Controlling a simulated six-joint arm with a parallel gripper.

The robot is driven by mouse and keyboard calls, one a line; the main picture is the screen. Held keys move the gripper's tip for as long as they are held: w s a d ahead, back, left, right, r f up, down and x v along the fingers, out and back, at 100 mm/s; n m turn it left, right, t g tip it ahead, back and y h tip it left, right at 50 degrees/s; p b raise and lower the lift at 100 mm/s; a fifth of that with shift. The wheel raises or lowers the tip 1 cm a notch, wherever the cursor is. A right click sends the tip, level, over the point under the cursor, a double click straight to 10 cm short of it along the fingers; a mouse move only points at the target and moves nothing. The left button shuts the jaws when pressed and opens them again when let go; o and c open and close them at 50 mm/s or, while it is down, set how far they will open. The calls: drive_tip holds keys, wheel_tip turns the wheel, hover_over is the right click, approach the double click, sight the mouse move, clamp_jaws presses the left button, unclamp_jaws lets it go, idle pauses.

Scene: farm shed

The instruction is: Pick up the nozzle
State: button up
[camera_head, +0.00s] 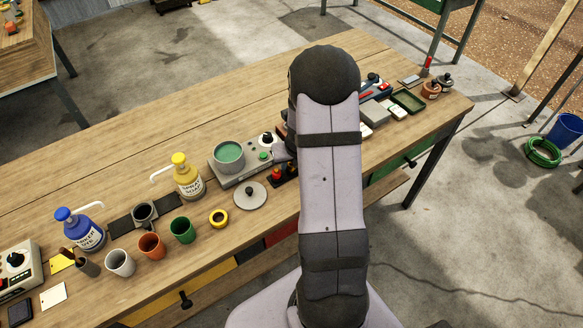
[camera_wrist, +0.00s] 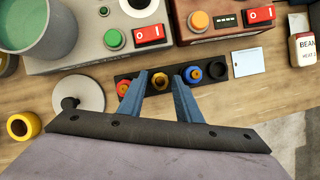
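A black strip (camera_wrist: 126,82) in the wrist view holds several small round nozzle-like pieces. A brass-yellow nozzle (camera_wrist: 160,81) shows between the blue fingers of my gripper (camera_wrist: 161,76). The fingers are apart, one on each side of it; I cannot tell whether they touch it or how high they are. An orange-and-blue piece (camera_wrist: 193,74) is right of the right finger, a dark piece (camera_wrist: 216,69) beyond it. A red-and-blue piece is partly hidden by the left finger. In the head view my arm hides my gripper and most of the strip; red pieces (camera_head: 276,174) show beside it.
Behind the strip are a grey hotplate (camera_wrist: 100,50) with a green-filled pot (camera_wrist: 35,25) and a brown switch box (camera_wrist: 225,22). A round lid (camera_wrist: 78,95) and a yellow ring (camera_wrist: 23,126) are to the left, a white card (camera_wrist: 248,62) to the right.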

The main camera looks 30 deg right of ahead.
sight(292, 166)
drive_tip(key=shift+c, duration=0.3)
clamp_jaws()
drive_tip(key=shift+r, duration=0.2)
wheel_tip(292, 166, up, 10)
drive_tip(key=p, duration=0.8)
drive_tip(key=w+a+r+n+y, duration=0.1)
drive_tip(key=w+a+n+y, duration=0.1)
drive_tip(key=w+a+n, duration=0.4)
drive_tip(key=w+a, duration=0.5)
drive_tip(key=a, duration=0.4)
drive_tip(key=shift+w+r, duration=0.15)
drive_tip(key=shift+r, duration=0.1)
